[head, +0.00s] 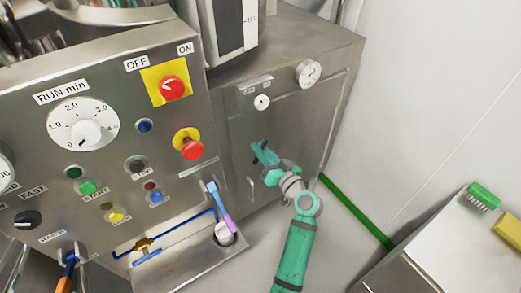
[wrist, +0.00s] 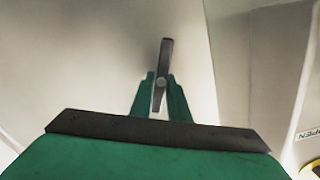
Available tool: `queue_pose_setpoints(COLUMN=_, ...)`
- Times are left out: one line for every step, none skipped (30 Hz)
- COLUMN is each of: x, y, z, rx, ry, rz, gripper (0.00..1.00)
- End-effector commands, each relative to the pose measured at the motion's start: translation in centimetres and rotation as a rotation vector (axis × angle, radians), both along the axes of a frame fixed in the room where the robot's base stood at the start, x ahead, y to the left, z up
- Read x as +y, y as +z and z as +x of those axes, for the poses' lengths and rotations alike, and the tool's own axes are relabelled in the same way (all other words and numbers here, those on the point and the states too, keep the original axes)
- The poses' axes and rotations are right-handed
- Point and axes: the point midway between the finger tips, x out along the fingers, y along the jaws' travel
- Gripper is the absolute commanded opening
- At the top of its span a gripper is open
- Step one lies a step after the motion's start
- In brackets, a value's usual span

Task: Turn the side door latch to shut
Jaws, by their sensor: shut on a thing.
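The side door latch (wrist: 167,52) is a dark grey lever with a small round pivot. In the wrist view it stands nearly upright, leaning slightly right at its top. My green gripper (wrist: 160,84) has its two fingers on either side of the latch's lower part and is shut on it. In the head view my gripper (head: 268,160) is against the steel side door (head: 305,125), where the dark latch is mostly hidden by the fingers. A partly cut-off label (wrist: 312,132), upside down and seeming to read OPEN, is at the right edge of the wrist view.
The control panel (head: 115,110) with knobs and buttons stands to the left. A gauge (head: 308,72) is above right. A steel cabinet (head: 450,240) with a green brush (head: 484,195) is at the lower right.

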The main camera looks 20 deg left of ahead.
Motion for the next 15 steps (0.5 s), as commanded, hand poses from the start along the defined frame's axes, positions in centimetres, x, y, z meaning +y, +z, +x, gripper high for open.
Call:
queue_pose_setpoints(x=0.00, y=-0.13, z=0.01, rx=0.037, ry=0.001, rz=0.027, gripper=0.00)
queue_pose_setpoints(x=-0.01, y=-0.16, z=0.03, rx=0.059, ry=0.001, rz=0.044, gripper=0.00)
queue_pose_setpoints(x=-0.03, y=-0.18, z=0.05, rx=0.090, ry=0.001, rz=0.068, gripper=0.00)
queue_pose_setpoints(x=-0.04, y=-0.20, z=0.07, rx=0.112, ry=0.001, rz=0.085, gripper=0.00)
queue_pose_setpoints(x=-0.06, y=-0.22, z=0.09, rx=0.134, ry=0.001, rz=0.103, gripper=0.00)
queue_pose_setpoints(x=-0.07, y=-0.25, z=0.12, rx=0.165, ry=0.001, rz=0.127, gripper=0.00)
queue_pose_setpoints(x=-0.08, y=-0.27, z=0.14, rx=0.187, ry=0.001, rz=0.144, gripper=0.00)
queue_pose_setpoints(x=-0.10, y=-0.29, z=0.16, rx=0.209, ry=0.001, rz=0.161, gripper=0.00)
queue_pose_setpoints(x=-0.11, y=-0.32, z=0.17, rx=0.240, ry=0.001, rz=0.185, gripper=0.00)
queue_pose_setpoints(x=-0.12, y=-0.34, z=0.19, rx=0.262, ry=0.001, rz=0.202, gripper=0.00)
queue_pose_setpoints(x=-0.14, y=-0.36, z=0.21, rx=0.284, ry=0.001, rz=0.219, gripper=0.00)
queue_pose_setpoints(x=-0.15, y=-0.39, z=0.22, rx=0.314, ry=0.001, rz=0.243, gripper=0.00)
queue_pose_setpoints(x=-0.17, y=-0.41, z=0.24, rx=0.337, ry=0.001, rz=0.261, gripper=0.00)
queue_pose_setpoints(x=-0.18, y=-0.44, z=0.25, rx=0.359, ry=0.001, rz=0.278, gripper=0.00)
queue_pose_setpoints(x=-0.20, y=-0.46, z=0.27, rx=0.389, ry=0.001, rz=0.301, gripper=0.00)
